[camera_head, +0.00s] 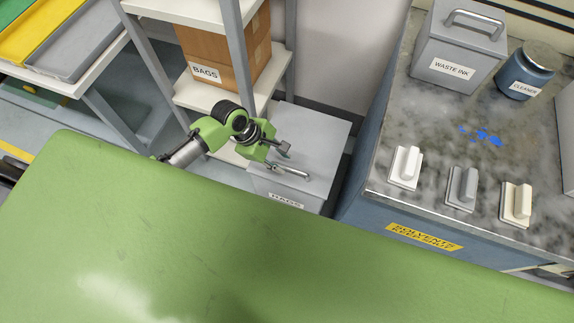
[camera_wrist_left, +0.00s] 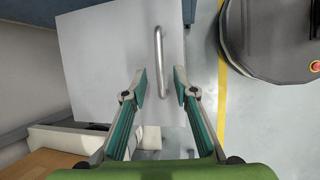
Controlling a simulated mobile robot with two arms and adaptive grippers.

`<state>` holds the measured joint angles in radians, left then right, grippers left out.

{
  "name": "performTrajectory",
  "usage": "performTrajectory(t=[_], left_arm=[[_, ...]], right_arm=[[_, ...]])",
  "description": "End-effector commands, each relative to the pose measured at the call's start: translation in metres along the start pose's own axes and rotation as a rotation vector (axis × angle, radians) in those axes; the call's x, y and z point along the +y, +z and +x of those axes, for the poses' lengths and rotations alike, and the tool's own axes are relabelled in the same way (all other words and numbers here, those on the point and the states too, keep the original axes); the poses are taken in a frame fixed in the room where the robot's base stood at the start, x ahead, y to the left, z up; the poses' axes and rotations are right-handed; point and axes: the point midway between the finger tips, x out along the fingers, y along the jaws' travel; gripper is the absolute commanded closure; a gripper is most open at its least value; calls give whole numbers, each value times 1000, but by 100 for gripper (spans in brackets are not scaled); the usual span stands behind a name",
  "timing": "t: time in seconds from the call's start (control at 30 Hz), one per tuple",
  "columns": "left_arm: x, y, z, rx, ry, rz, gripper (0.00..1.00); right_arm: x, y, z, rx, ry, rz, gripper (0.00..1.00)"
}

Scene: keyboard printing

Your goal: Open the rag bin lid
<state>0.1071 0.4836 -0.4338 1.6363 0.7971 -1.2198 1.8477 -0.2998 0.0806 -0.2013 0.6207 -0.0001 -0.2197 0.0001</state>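The rag bin is a grey box on the floor with a flat grey lid (camera_head: 318,133) that looks closed. Its front carries a partly cut-off label (camera_head: 286,200). A metal bar handle (camera_head: 290,171) sits near the lid's front edge. My left gripper (camera_head: 279,157) is over the lid, close to the handle. In the left wrist view the lid (camera_wrist_left: 100,60) lies beneath, and my left gripper (camera_wrist_left: 161,88) is open and empty. The handle (camera_wrist_left: 159,55) runs lengthwise between the lines of its fingers; whether they touch it cannot be told. My right gripper is not in view.
A shelf with a cardboard box (camera_head: 235,55) labelled BAGS stands left of the bin. A counter (camera_head: 430,120) on the right bears a waste ink container (camera_head: 458,50), a cleaner jar (camera_head: 526,72), several small blocks and a blue spill (camera_head: 482,133).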

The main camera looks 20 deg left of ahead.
Motion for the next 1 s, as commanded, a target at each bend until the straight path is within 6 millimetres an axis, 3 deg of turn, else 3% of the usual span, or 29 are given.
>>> performTrajectory(t=[0.1, 0.3, 0.67, 0.77, 1.0], left_arm=[[0, 0, 23, 0, -1, -1, 74], [0, 0, 43, 0, 0, 0, 74], [0, 0, 47, 1, 1, 1, 74], [0, 0, 47, 1, 1, 1, 100], [0, 0, 46, 1, -1, 0, 100]], right_arm=[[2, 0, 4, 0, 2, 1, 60], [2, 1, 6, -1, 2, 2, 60], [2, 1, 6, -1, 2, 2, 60], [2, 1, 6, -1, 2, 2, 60], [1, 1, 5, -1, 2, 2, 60]])
